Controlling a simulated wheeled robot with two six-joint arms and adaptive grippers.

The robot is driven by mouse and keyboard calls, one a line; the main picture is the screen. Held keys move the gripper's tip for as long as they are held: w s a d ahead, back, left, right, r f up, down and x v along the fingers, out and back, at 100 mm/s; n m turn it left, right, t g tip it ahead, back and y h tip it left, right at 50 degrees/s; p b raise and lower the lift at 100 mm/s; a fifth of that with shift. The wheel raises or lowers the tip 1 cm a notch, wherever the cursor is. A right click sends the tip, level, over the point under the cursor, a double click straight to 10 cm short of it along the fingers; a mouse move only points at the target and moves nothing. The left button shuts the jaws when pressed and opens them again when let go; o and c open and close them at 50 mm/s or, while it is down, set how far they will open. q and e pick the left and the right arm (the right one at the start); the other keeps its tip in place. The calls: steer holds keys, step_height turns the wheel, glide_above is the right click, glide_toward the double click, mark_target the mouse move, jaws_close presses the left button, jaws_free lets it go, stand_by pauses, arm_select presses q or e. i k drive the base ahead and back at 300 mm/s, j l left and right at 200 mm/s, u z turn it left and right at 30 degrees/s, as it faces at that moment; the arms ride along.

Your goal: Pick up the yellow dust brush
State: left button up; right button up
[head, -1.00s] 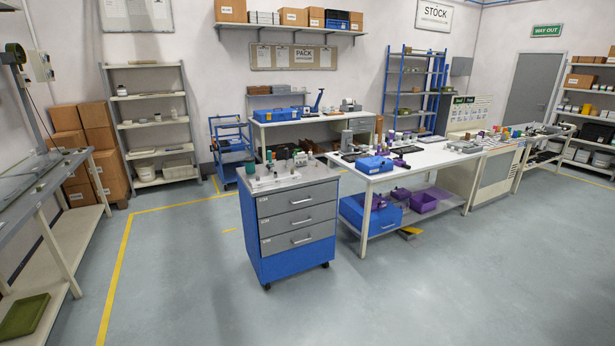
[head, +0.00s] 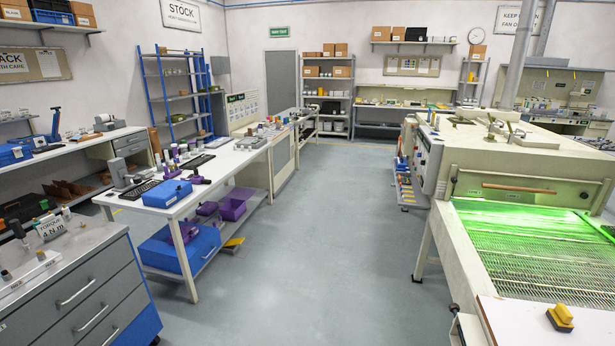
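A small yellow object with a dark underside (head: 561,317) lies on a white board or table top (head: 520,322) at the bottom right. It looks like the yellow dust brush, but it is too small to be sure. A flat yellow item (head: 234,242) also shows at the end of the low shelf under the white workbench; I cannot tell what it is. Neither of my grippers is in view.
A large cream machine (head: 520,165) with a green-lit mesh bed (head: 530,245) stands at the right. The white workbench (head: 225,160) and a grey and blue drawer cabinet (head: 90,290) stand at the left. A clear grey floor aisle (head: 320,240) runs between them.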

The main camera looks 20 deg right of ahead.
mark_target(560, 317)
steer(key=i+z, duration=0.25)
steer(key=z, duration=0.2)
steer(key=i+z, duration=0.25)
steer(key=z, duration=0.25)
steer(key=i+j+z, duration=0.2)
steer(key=z, duration=0.25)
steer(key=i+j+z, duration=0.25)
steer(key=z, duration=0.25)
steer(key=i+j+z, duration=0.15)
steer(key=j+z, duration=0.15)
steer(key=z, duration=0.15)
steer(key=i+j+z, duration=0.1)
steer(key=j+z, duration=0.35)
steer(key=l, duration=0.15)
